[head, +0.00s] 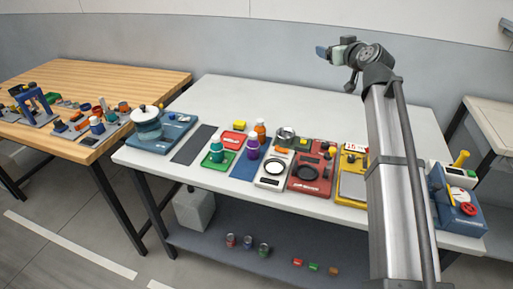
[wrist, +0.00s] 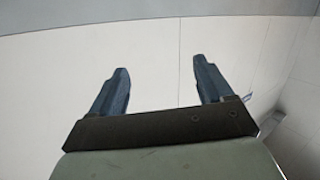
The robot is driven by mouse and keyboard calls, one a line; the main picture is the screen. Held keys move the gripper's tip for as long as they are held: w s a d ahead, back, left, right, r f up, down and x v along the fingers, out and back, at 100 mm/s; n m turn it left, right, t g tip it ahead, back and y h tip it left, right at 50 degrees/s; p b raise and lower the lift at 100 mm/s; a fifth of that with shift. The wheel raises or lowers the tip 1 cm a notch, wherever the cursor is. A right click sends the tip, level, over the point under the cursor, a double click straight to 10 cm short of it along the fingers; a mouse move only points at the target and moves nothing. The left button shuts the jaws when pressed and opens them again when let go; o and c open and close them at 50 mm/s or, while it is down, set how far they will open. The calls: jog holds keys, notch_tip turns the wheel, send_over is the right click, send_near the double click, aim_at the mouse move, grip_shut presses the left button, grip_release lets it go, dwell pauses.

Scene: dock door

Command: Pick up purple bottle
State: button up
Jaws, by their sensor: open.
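The purple bottle (head: 253,149) stands upright near the middle of the white table, at the top of a blue mat. A teal bottle (head: 217,152) stands to its left on a green tray, and an orange bottle (head: 260,131) stands just behind it. My gripper (head: 322,52) is raised high over the back edge of the table, up and to the right of the purple bottle and far from it. In the wrist view, my gripper (wrist: 161,90) has its two blue fingers wide apart with nothing between them.
A white scale-like device (head: 273,170) and a red device (head: 311,178) stand to the right. A pot on a blue base (head: 163,138) is at left. The table's back half is clear.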

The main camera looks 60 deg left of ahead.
jog(key=s+a+r+n+g, duration=0.1)
jog(key=s+a+r+g, duration=0.1)
jog(key=s, duration=0.6)
jog(key=s+a+r+n+g, duration=0.1)
jog(key=s+a+r+g, duration=0.1)
jog(key=s, duration=0.6)
jog(key=h, duration=1.1)
send_over(252, 140)
jog(key=w, duration=0.1)
jog(key=f, duration=2.9)
jog(key=shift+d, duration=0.3)
jog(key=shift+d+x, duration=0.1)
jog(key=shift+x, duration=1.6)
jog(key=shift+d+x, duration=0.15)
jog(key=shift+x, duration=1.55)
jog(key=shift+c, duration=0.3)
jog(key=c, duration=1.2)
